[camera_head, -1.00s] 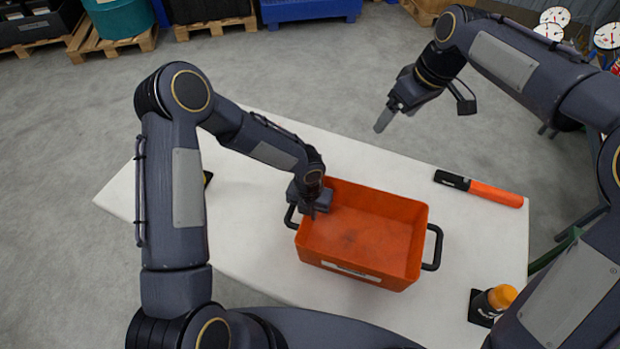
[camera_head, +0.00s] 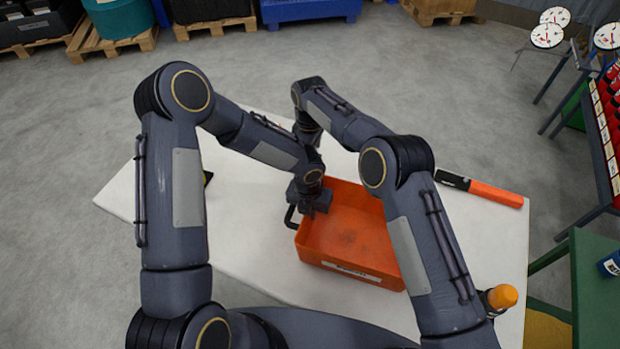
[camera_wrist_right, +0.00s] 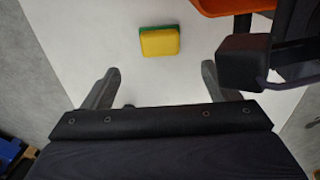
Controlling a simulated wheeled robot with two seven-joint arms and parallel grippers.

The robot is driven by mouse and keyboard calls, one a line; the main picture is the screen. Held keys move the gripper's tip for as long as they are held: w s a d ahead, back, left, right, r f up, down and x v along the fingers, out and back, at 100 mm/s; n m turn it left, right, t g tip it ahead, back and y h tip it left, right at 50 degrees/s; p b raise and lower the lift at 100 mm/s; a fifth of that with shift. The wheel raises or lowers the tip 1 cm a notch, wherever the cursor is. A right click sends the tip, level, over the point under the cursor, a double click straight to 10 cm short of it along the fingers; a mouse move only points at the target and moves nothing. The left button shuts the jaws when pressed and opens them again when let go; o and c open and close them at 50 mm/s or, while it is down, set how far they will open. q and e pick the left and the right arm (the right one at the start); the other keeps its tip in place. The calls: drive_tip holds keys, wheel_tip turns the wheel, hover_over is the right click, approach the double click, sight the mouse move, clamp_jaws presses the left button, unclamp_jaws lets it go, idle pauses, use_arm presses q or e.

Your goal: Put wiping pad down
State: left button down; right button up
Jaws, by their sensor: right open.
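The wiping pad (camera_wrist_right: 160,41), a yellow block with a green layer, lies on the white table in the right wrist view. In the head view it cannot be made out behind my arms. My right gripper (camera_wrist_right: 158,83) is open and empty, its two fingers apart on the near side of the pad, not touching it. In the head view the right gripper is mostly hidden behind my arms. My left gripper (camera_head: 313,207) is at the far left corner of the orange crate (camera_head: 345,238); whether its jaws are closed on the rim is hidden.
An orange and black baton (camera_head: 480,189) lies at right. A green table (camera_head: 595,285) and a rack of red items (camera_head: 605,110) are further right.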

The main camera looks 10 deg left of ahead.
wheel_tip(320, 180, down, 9)
drive_tip(key=shift+f, duration=0.15)
idle(0.4)
drive_tip(key=shift+c, duration=0.3)
drive_tip(key=c, duration=1.1)
wheel_tip(320, 180, up, 10)
drive_tip(key=shift+r, duration=0.1)
